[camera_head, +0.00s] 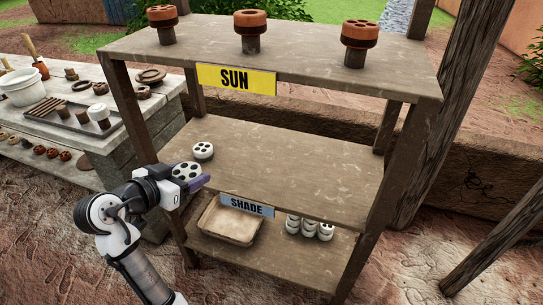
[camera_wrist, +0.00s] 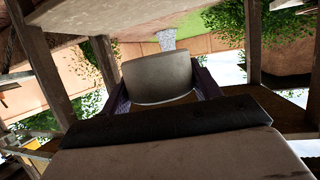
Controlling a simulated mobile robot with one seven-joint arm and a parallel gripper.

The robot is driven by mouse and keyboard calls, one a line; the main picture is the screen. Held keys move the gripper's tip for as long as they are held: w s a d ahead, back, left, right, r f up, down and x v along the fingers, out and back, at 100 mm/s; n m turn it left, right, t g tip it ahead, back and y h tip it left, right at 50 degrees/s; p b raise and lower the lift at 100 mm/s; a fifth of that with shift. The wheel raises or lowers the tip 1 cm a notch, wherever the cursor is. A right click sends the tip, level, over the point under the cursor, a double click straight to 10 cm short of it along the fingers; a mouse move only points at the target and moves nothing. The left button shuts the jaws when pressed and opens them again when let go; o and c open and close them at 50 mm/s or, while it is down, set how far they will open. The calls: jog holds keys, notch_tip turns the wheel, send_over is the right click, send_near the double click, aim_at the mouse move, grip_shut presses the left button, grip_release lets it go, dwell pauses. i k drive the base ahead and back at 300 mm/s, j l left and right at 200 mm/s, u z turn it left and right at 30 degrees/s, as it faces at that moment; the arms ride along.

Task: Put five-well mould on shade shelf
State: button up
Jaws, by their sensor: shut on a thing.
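My gripper (camera_head: 194,182) is shut on a round white five-well mould (camera_head: 186,170) with dark wells in its top face. It holds the mould at the front left edge of the shade shelf (camera_head: 290,165), the middle board, which bears the SHADE sign (camera_head: 246,206). I cannot tell whether the mould touches the board. In the wrist view the mould's pale side (camera_wrist: 158,78) fills the space between my gripper's fingers (camera_wrist: 160,90); its wells are hidden there. A similar white mould (camera_head: 203,150) stands on the shade shelf just behind the held one.
The top board (camera_head: 300,45) has a SUN sign (camera_head: 235,79) and three orange-topped moulds. The bottom board holds a tan tray (camera_head: 228,228) and several white pieces (camera_head: 310,228). Posts frame the shelf. A workbench (camera_head: 95,120) stands left. The shade shelf's middle and right are clear.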

aim_at(253, 175)
jog(key=i+l, duration=0.7)
jog(key=i, duration=0.05)
